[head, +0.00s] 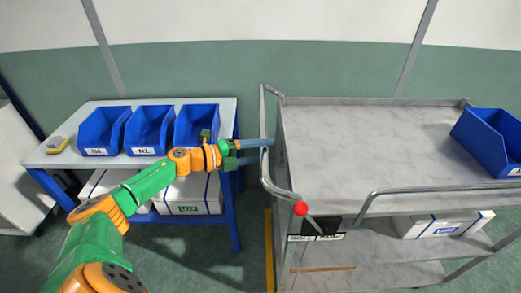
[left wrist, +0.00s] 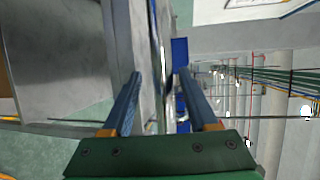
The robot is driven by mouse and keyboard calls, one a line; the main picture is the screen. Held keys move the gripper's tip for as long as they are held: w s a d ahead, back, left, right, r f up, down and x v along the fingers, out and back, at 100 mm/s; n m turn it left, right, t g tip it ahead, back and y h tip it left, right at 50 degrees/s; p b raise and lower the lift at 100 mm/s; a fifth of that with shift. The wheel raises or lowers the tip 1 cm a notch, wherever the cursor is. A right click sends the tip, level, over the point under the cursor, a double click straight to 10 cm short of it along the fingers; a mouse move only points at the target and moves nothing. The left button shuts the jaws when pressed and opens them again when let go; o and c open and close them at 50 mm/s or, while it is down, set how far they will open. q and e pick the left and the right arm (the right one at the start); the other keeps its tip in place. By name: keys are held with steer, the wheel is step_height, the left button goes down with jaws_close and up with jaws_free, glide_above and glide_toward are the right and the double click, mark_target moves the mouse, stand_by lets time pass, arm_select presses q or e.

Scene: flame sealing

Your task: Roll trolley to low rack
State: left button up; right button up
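The grey metal trolley (head: 370,125) stands at the right in the head view, with a bent tube handle (head: 264,115) on its left end. My left gripper (head: 262,150) reaches from the left to this handle. In the left wrist view its two blue fingers (left wrist: 164,85) are apart, and a thin bar, seemingly the handle, runs between them. I cannot tell whether either finger touches it. A low blue-legged rack (head: 62,157) with a grey top stands at the left. My right gripper does not show.
Three blue bins, one of them the middle bin (head: 149,128), sit on the rack top. White boxes lie below. A blue bin (head: 489,138) sits on the trolley top. A red knob (head: 300,208) stands at its near left corner. A floor gap separates rack and trolley.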

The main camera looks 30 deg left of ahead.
arm_select(q)
steer(key=shift+w, duration=0.1)
steer(key=v, duration=0.7)
steer(key=shift+b, duration=0.3)
steer(key=shift+a, duration=0.1)
